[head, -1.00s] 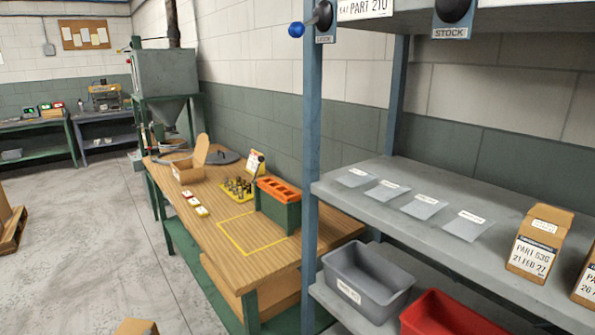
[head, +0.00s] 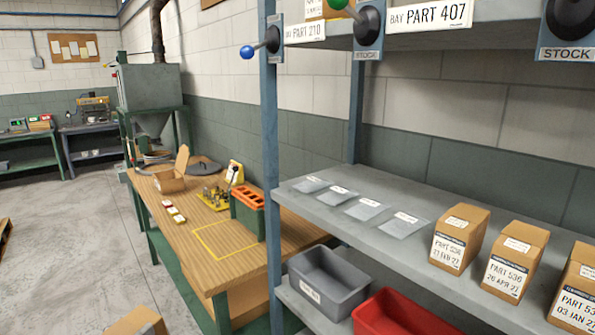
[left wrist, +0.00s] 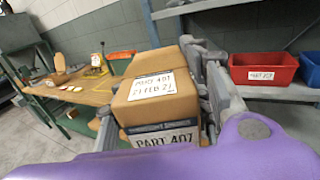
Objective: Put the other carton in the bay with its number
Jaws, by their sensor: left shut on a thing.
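A brown carton (left wrist: 158,88) fills the middle of the left wrist view, with white labels reading PART 407 and a date that looks like 21 FEB. My left gripper (left wrist: 160,75) is shut on it, with grey fingers at its sides. In the head view, a brown carton top (head: 136,321) shows at the bottom edge; my left gripper is mostly out of that view. The sign BAY PART 407 (head: 430,15) is on the upper shelf's front edge, right of the sign BAY PART 210 (head: 305,31). A carton (head: 328,8) partly shows above these signs. My right gripper is not in view.
Several PART 536 cartons (head: 458,238) stand on the middle shelf (head: 330,215), beside flat labelled packets (head: 366,208). Grey (head: 328,282) and red (head: 400,315) bins sit below. A wooden bench (head: 200,215) is left.

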